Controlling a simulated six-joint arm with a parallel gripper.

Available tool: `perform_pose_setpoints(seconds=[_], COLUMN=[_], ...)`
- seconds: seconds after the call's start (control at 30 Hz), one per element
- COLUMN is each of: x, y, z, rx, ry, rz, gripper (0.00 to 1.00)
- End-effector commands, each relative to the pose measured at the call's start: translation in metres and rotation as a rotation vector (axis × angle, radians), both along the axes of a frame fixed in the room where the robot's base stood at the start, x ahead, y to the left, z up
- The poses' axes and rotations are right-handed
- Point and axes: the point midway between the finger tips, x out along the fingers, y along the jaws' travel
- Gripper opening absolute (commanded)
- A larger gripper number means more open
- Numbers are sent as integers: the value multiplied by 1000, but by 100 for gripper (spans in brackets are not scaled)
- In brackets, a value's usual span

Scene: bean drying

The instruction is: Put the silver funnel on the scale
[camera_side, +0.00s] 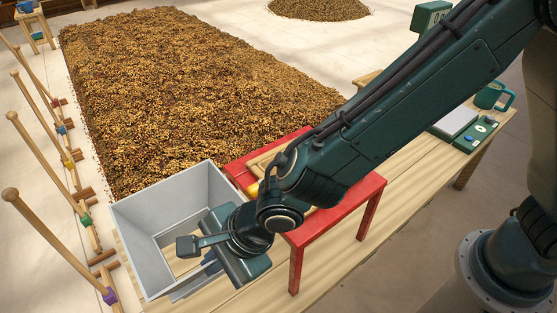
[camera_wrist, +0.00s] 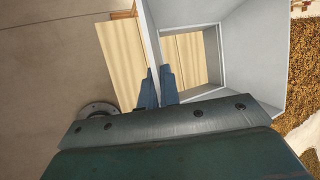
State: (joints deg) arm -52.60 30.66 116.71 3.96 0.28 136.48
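The silver funnel (camera_side: 137,237) is a large grey square hopper, open at top and bottom, at the front left of the wooden table. My gripper (camera_wrist: 158,88) has one finger on each side of a funnel wall (camera_wrist: 254,45), close together on it. In the side view my gripper (camera_side: 212,262) is at the funnel's right side, its fingertips mostly hidden. A flat green device with a pale plate (camera_side: 455,122) and buttons, which looks like a scale, sits at the table's right end. A green display box (camera_side: 430,17) stands farther back, its base hidden by my arm.
A red stand (camera_side: 372,188) is right of the funnel, partly under my arm, with a wooden tray on it. A green mug (camera_side: 494,95) is beside the flat device. Beans (camera_side: 190,85) cover the ground behind. Wooden-handled tools (camera_side: 45,232) line the left.

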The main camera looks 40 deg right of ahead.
Motion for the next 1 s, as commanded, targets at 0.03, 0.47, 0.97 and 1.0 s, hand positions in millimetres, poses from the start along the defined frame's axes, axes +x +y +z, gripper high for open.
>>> perform_pose_setpoints(seconds=[0.03, 0.47, 0.97, 1.0], x=[1, 0, 0, 0], y=[1, 0, 0, 0], z=[0, -48, -128, -134], rx=[2, -2, -2, -1], ry=[-3, 1, -1, 0], rz=[0, 0, 1, 0], gripper=[0, 0, 0, 0])
